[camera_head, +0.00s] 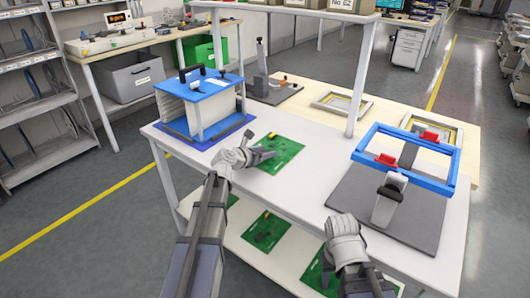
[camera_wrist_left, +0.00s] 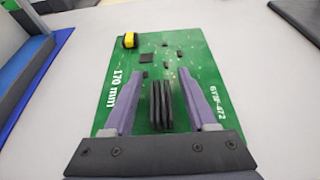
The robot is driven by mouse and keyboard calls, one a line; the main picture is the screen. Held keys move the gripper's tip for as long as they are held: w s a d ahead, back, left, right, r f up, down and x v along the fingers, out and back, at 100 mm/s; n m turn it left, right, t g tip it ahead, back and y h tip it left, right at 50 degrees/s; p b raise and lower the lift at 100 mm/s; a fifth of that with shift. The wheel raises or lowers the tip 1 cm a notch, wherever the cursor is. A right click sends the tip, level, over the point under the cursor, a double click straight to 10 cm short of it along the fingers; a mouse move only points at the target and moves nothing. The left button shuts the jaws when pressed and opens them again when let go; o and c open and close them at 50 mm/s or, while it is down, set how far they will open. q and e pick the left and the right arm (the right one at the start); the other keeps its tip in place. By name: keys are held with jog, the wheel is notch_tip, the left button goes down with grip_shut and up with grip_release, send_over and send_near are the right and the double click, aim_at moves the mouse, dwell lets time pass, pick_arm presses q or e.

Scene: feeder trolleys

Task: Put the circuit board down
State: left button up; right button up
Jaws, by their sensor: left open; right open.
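The green circuit board (camera_head: 280,154) lies flat on the white tabletop, right of the blue rack. It also shows in the left wrist view (camera_wrist_left: 188,62), with white lettering, a yellow part in a far corner and a black finned part (camera_wrist_left: 161,105) near the middle. My left gripper (camera_head: 266,156) is over the board's near-left side. In its wrist view its two purple fingers (camera_wrist_left: 165,88) are spread apart on either side of the black finned part, not touching it. My right gripper (camera_head: 343,228) is at the table's front edge; its fingers are hidden, and I see nothing held.
A blue and white rack (camera_head: 215,103) stands on the left of the tabletop (camera_head: 300,196). A grey fixture plate with a blue frame (camera_head: 395,165) and clamps is on the right. Several boards lie on the lower shelf (camera_head: 242,214). Table between rack and fixture is mostly clear.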

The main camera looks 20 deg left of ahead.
pick_arm(q)
jog(key=shift+s+r, duration=0.1)
jog(key=shift+r, duration=0.15)
jog(key=p+v, duration=0.4)
jog(key=v, duration=0.7)
jog(key=shift+s+a+r+p, duration=0.1)
jog(key=shift+s+a+p, duration=0.1)
jog(key=shift+s+p, duration=0.15)
